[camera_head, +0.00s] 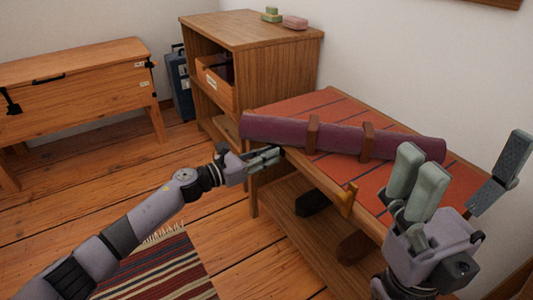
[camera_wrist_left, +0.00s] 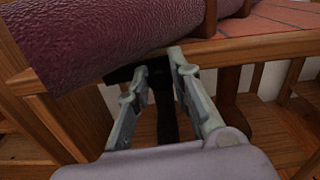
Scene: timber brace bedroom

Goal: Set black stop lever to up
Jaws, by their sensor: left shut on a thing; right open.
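The black stop lever (camera_wrist_left: 166,105) is at the front edge of the bench with the red striped top (camera_head: 330,100). In the left wrist view it runs downward in the picture from a black mount under the rim, between my fingers. My left gripper (camera_head: 268,156) is shut on it at the bench's near left corner. In the head view the lever is mostly hidden by the fingers. My right gripper (camera_head: 465,165) is open and empty over the bench's right end.
A purple roll (camera_head: 385,143) with brown straps lies along the bench top, close above my left gripper. A wooden cabinet (camera_head: 270,35) stands behind. A wooden desk (camera_head: 70,80) and a blue suitcase (camera_head: 180,85) are at left. Floor beside the striped rug (camera_head: 160,270) is clear.

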